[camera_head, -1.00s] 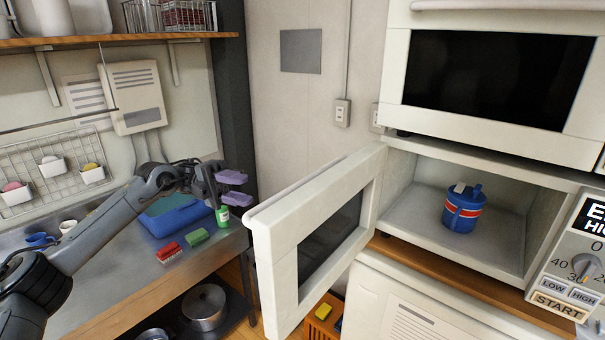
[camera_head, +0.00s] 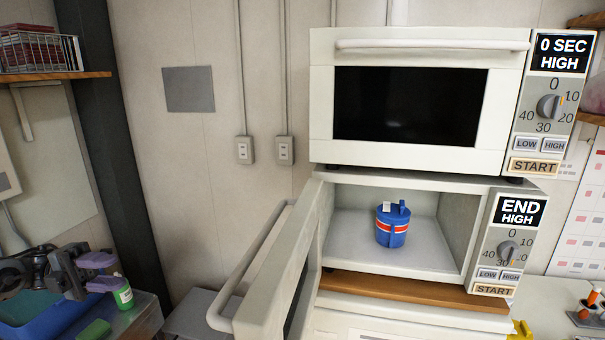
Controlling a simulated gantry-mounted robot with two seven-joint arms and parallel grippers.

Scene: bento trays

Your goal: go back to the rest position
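My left gripper (camera_head: 101,272) is at the lower left, over the counter. Its two purple fingers are apart with nothing between them. A green bottle (camera_head: 123,294) with a white label stands just beside and below the fingers. My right gripper is not in view. A blue cup (camera_head: 391,228) with a red and white band and a lid stands upright inside the lower microwave (camera_head: 481,187). That microwave's door (camera_head: 267,310) hangs open to the left, and its display reads END HIGH.
The upper microwave (camera_head: 324,95) is shut and reads 0 SEC HIGH. A blue container (camera_head: 40,318) and a green block (camera_head: 94,331) lie on the counter under my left arm. The open door juts into the space between the counter and the microwaves.

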